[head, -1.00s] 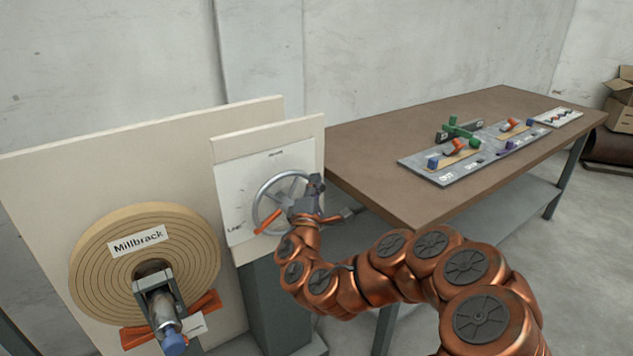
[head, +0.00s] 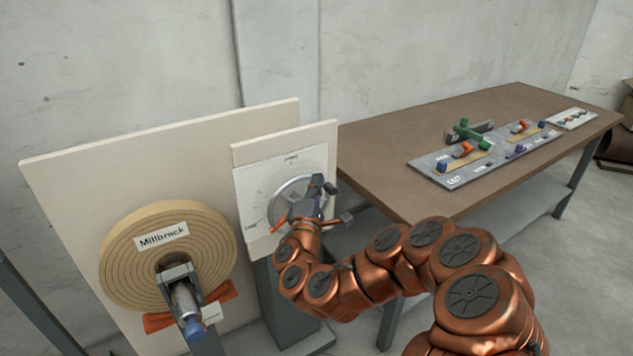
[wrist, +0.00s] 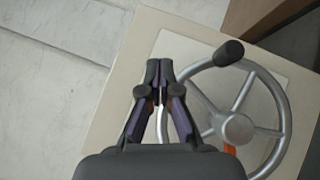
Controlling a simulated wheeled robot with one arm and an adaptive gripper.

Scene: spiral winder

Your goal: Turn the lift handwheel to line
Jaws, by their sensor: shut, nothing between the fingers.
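The lift handwheel (head: 278,197) is a grey spoked wheel on a white plate, with a dark knob (wrist: 228,52) on its rim. Its orange pointer (head: 279,226) points down and left, toward a small label at the plate's left that appears to read LINE (head: 251,222). The pointer shows partly in the wrist view (wrist: 230,149). My gripper (head: 318,190) is in front of the wheel's right side and hides part of it. In the wrist view my gripper (wrist: 158,66) is shut and empty, its fingers overlapping the rim's near side; I cannot tell whether they touch it.
A tan spiral disc labelled Millbrack (head: 125,262) stands left of the wheel on a cream board (head: 70,190). A brown table (head: 400,200) at the right carries a grey panel (head: 455,181) with coloured handles. Its corner is close to my arm.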

